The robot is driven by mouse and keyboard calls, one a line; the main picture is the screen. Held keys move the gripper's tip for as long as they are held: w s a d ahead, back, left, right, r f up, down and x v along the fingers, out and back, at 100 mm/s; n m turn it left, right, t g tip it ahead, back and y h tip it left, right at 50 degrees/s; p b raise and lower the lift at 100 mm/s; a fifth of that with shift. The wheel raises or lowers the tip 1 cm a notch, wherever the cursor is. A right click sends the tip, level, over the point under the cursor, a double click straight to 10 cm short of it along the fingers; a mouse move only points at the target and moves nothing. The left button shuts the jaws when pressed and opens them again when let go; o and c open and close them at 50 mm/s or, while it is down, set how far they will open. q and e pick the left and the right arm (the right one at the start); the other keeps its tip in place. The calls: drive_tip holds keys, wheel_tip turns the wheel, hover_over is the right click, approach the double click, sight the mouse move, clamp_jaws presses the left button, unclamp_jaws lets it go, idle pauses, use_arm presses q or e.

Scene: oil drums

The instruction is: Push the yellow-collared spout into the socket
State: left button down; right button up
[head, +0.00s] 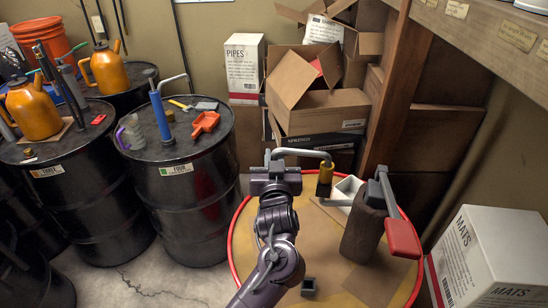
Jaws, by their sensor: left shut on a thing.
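My left gripper (274,166) is shut on the near end of a grey bent spout (303,152), above the far side of a tan drum top. The spout runs right and bends down into a yellow collar (326,173). A small dark block (323,189) shows directly below the collar; I cannot tell whether it is the socket or the spout's end, or whether the two touch. Another small dark square piece with a hollow top (308,287) sits near the front of the drum top. My right gripper is not in view.
The drum top (335,250) has a red rim. A brown pump body (362,228) with a red-gripped lever (403,240) stands right of my arm, beside a white open piece (347,187). Black drums (190,200) stand left, cardboard boxes (320,105) behind, a MATS box (485,260) right.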

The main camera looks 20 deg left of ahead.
use_arm(q)
drive_tip(key=shift+f, duration=0.4)
drive_tip(key=c, duration=1.3)
unclamp_jaws()
drive_tip(key=shift+s, duration=0.1)
